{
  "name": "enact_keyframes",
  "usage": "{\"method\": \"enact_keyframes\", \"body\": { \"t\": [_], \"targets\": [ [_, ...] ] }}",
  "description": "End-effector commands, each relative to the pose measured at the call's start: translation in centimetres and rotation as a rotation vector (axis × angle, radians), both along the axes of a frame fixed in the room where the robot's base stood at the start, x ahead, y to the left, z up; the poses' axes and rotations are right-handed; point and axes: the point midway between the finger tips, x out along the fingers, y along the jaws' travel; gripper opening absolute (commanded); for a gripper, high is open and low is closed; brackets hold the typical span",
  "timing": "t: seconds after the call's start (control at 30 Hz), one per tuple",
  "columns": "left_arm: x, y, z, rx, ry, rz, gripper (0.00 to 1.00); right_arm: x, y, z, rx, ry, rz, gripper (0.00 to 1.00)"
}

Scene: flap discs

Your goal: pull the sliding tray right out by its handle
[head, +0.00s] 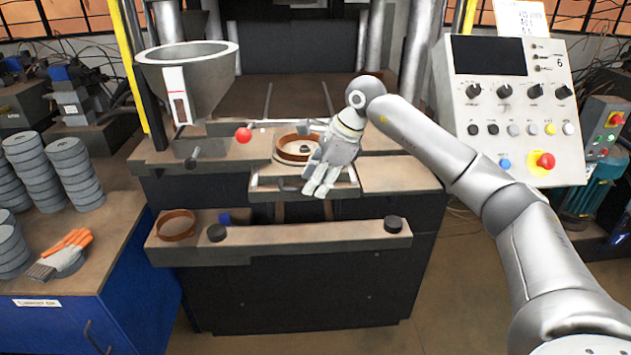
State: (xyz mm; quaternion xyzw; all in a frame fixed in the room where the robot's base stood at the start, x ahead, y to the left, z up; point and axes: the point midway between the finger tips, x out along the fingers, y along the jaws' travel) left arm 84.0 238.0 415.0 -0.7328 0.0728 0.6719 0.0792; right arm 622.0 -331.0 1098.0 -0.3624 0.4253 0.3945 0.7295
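The sliding tray (262,184) is a shallow light-framed tray at the front middle of the press table, just above the lower front shelf. A dark handle (290,187) appears on its front edge. A brown ring (296,148) on a round base stands just behind the tray. My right gripper (318,189) comes in from the right and points down over the right part of the tray front, to the right of the handle. It covers part of the tray. Nothing is visible in it, but its finger opening and any contact cannot be made out. My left gripper is not in view.
A lever with a red ball (243,135) stands left of the ring, near a grey hopper (205,85). The lower shelf (300,240) holds another ring (176,225) and dark knobs. A control panel (510,105) is at right. Stacked discs (75,170) and gloves stand on the left bench.

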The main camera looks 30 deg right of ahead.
Motion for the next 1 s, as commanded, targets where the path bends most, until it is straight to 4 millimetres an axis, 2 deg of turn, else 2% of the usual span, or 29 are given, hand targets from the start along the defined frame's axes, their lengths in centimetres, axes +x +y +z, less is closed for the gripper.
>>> {"method": "enact_keyframes", "body": {
  "t": [0.3,0.5,0.7,1.0],
  "targets": [
    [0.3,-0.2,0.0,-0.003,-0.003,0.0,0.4,-2.1,-1.8,6.0,0.0,-0.004,-0.003,0.34],
    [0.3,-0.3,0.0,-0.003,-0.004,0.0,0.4,-3.2,-2.7,9.0,-0.001,-0.002,-0.002,0.34],
    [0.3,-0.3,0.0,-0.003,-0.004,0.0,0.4,-3.7,-3.0,10.1,0.0,0.0,-0.001,0.34],
    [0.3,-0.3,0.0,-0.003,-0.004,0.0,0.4,-3.7,-3.0,10.1,-0.001,0.001,-0.001,0.34]
  ]
}}
